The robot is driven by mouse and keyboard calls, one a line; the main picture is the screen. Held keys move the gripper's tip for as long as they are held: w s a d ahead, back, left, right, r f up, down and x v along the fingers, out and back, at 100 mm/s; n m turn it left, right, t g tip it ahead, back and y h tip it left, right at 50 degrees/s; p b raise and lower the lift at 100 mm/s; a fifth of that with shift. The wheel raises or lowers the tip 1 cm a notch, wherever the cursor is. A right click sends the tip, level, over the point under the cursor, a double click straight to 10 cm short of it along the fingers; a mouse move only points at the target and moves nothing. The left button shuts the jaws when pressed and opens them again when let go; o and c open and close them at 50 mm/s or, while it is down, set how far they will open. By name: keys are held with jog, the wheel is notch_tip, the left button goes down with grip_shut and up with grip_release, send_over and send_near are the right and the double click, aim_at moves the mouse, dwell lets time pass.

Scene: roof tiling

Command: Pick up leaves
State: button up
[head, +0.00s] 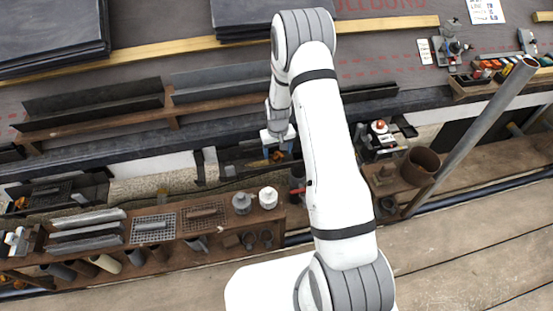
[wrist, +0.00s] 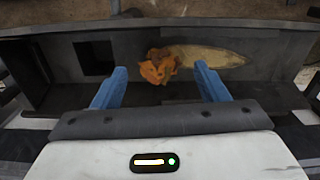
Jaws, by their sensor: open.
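In the wrist view, a small clump of orange and brown leaves (wrist: 158,67) lies in a dark grey gutter-like channel (wrist: 280,47). My gripper (wrist: 160,78) is open, with its two blue fingers apart on either side of the leaves, nearer the camera. Nothing is held between the fingers. In the head view, my gripper (head: 278,142) is low over the dark channel, and the orange leaves (head: 277,155) show just at its fingers. I cannot tell whether the fingers touch the leaves or the channel.
A square dark opening (wrist: 95,57) lies left of the leaves, and a pale elongated patch (wrist: 207,56) lies right of them. In the head view, a wooden bench (head: 190,249) with pots and grates stands in front. A slanted grey pole (head: 470,135) rises at right.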

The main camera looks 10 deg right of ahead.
aim_at(277, 154)
notch_tip(277, 154, down, 4)
jog(key=shift+w+r+b, duration=0.15)
jog(key=shift+r+b, duration=0.1)
jog(key=shift+b, duration=0.15)
jog(key=shift+r, duration=0.1)
jog(key=c, duration=1)
